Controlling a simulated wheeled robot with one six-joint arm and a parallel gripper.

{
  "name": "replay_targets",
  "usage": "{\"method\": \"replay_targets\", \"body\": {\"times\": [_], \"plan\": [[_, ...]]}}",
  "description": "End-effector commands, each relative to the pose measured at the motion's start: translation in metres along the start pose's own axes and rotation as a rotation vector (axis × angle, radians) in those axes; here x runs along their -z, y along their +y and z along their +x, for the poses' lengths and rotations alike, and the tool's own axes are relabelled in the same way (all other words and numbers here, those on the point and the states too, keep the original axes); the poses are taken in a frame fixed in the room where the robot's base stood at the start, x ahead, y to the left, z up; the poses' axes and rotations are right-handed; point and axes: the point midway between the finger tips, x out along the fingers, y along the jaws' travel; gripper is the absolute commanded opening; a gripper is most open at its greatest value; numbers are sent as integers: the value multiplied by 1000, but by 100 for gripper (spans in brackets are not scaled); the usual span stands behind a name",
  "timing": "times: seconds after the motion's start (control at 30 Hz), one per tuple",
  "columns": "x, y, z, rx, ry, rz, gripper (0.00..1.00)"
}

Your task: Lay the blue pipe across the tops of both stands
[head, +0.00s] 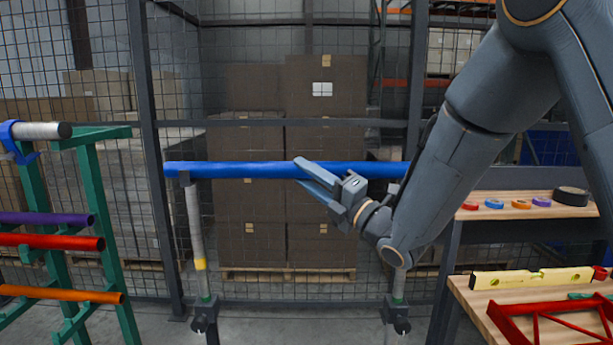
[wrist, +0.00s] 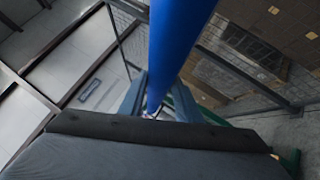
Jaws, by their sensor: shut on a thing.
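The blue pipe (head: 235,169) lies level across the middle of the head view. My gripper (head: 308,176) is shut on the blue pipe near its middle. In the wrist view the blue pipe (wrist: 178,50) runs up from between the fingers of my gripper (wrist: 158,108). The left stand (head: 195,235) is upright under the pipe's left end; whether pipe and stand top touch I cannot tell.
A green rack (head: 97,210) at left holds purple (head: 45,218), red (head: 50,241) and orange (head: 60,294) pipes and a grey one (head: 42,130). A wooden bench (head: 480,300) at right carries a yellow level (head: 530,278) and a red frame (head: 555,322). Mesh fencing and stacked boxes (head: 325,200) stand behind.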

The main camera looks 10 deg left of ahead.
Motion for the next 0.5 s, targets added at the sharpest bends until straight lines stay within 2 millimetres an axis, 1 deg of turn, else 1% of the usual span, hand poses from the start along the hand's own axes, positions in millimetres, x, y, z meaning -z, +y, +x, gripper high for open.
{"method": "replay_targets", "body": {"times": [0.03, 0.07, 0.1, 0.17, 0.5], "plan": [[0, 1, 0, -2, 0, -1, 0], [0, 1, 0, -2, 0, -1, 35], [0, 1, 0, -2, 0, -1, 42], [0, 1, 0, -2, 0, -1, 52], [0, -1, -3, 2, 0, 0, 52]]}}
